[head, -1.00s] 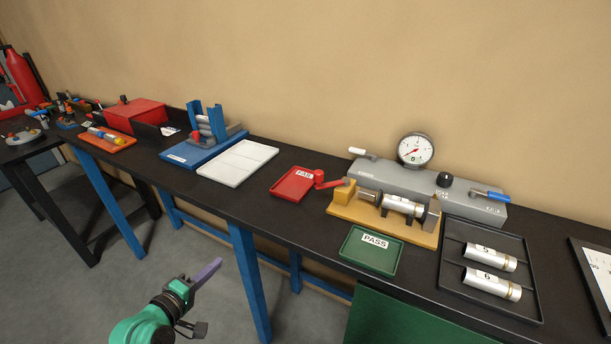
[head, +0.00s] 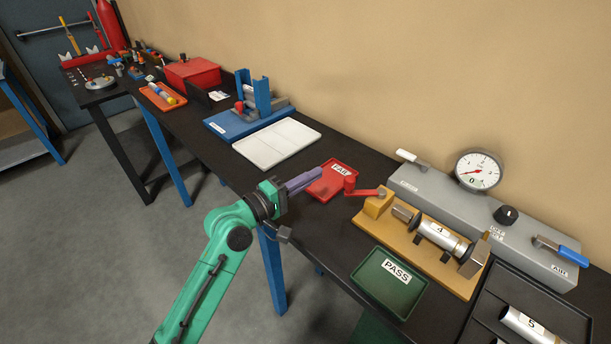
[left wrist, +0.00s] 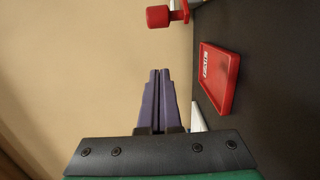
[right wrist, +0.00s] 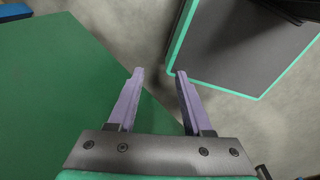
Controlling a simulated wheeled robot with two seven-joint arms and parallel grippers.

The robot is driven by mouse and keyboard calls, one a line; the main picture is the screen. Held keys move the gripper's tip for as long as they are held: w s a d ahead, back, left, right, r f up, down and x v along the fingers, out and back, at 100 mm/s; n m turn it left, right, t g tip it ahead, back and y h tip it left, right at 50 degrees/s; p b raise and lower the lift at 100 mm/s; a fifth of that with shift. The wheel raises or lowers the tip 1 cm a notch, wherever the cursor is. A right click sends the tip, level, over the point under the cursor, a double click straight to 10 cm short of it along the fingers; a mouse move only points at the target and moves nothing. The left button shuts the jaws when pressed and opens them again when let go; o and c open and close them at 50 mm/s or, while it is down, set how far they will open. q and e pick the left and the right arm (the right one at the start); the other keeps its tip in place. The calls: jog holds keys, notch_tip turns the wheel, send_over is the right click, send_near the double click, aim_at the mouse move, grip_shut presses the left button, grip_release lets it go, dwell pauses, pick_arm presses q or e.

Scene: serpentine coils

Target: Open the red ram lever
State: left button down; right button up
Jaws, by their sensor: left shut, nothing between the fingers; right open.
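The red ram lever (head: 366,191) sits on the wooden block at the left end of the tan fixture (head: 424,256). Its red knob is at the left end of the arm, above the table. A silver cylinder marked 4 (head: 440,236) lies in the fixture. My left gripper (head: 318,175) is shut and empty, in front of the red FAIL tray and left of the lever, apart from it. In the left wrist view the lever's red knob (left wrist: 158,16) shows at the top, beyond the closed fingertips (left wrist: 160,72). My right gripper (right wrist: 160,72) is open and empty, away from the fixture.
The red FAIL tray (head: 328,196) lies left of the lever, and the green PASS tray (head: 376,293) in front of the fixture. Behind stands a grey gauge box (head: 440,185) with a white lever and a blue lever. A white board (head: 293,135) lies further left.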

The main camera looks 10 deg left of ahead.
pick_arm(q)
jog(key=d+p, duration=0.1)
jog(key=d, duration=0.1)
jog(key=d+p, duration=0.2)
jog(key=d, duration=0.1)
jog(key=shift+w+d+f, duration=0.15)
jog(key=shift+f, duration=0.05)
pick_arm(e)
jog(key=r, duration=0.1)
jog(key=w+d+r, duration=0.1)
jog(key=r, duration=0.1)
jog(key=shift+w+d+r, duration=0.2)
jog(key=shift+w+r, duration=0.1)
jog(key=shift+r, duration=0.05)
jog(key=shift+r, duration=0.1)
pick_arm(q)
jog(key=shift+s+d, duration=0.1)
jog(key=shift+s, duration=0.35)
pick_arm(e)
jog(key=shift+s+d, duration=0.15)
jog(key=shift+d, duration=0.15)
